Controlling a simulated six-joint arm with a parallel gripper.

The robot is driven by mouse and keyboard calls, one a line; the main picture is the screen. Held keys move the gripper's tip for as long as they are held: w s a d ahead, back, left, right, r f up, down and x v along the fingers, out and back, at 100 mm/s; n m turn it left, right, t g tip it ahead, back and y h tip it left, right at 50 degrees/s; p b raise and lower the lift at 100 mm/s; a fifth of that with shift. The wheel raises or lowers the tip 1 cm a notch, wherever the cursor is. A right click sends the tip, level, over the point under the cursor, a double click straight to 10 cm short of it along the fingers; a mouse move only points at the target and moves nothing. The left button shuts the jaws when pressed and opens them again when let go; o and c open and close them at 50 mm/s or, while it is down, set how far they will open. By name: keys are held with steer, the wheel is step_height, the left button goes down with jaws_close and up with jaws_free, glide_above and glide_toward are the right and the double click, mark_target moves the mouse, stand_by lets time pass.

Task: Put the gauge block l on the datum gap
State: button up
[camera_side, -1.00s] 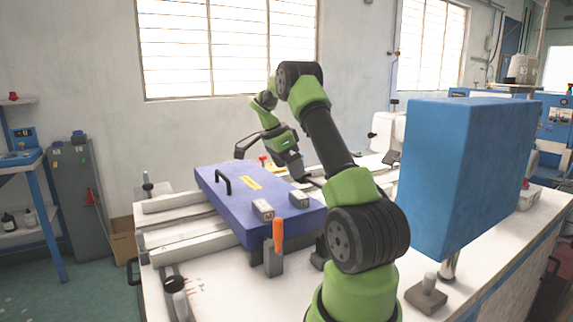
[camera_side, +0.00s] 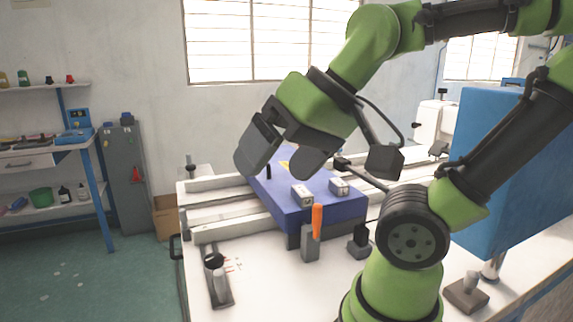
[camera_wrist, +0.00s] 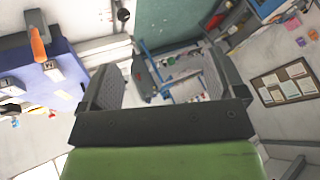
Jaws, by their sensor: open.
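Two small grey blocks with pale labelled faces stand apart on a blue plate (camera_side: 320,211): a left block (camera_side: 302,195) and a right block (camera_side: 339,186). I cannot read which is gauge block l. Bare blue surface shows between them; I cannot make out a marked datum gap. My gripper (camera_side: 278,166) is open and empty, raised in front of the plate and above it, with its fingers spread. It hides the plate's far left part. In the wrist view the blocks (camera_wrist: 53,70) lie left of the open fingers, which point away from the plate.
An orange-handled tool (camera_side: 317,221) stands in a grey holder at the plate's near edge. A large blue box (camera_side: 490,180) stands at right. Shelves and a grey cabinet (camera_side: 124,175) are at far left.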

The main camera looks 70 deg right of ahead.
steer(key=shift+s+a+f+n, duration=0.25)
steer(key=shift+s+a+n, duration=0.2)
steer(key=shift+s+n, duration=0.05)
steer(key=c, duration=0.4)
steer(key=w+d+r+m+g+h, duration=0.2)
steer(key=w+d+r, duration=0.1)
steer(key=w+d, duration=0.45)
steer(key=m+g, duration=0.4)
steer(key=g, duration=0.1)
glide_above(339, 182)
steer(key=f, duration=1.2)
steer(key=shift+w+a+f, duration=0.1)
steer(key=shift+a+f, duration=0.1)
steer(key=shift+f, duration=0.2)
step_height(339, 182, down, 4)
steer(key=shift+r, duration=0.2)
steer(key=shift+d+f, duration=0.2)
steer(key=shift+f, duration=2.9)
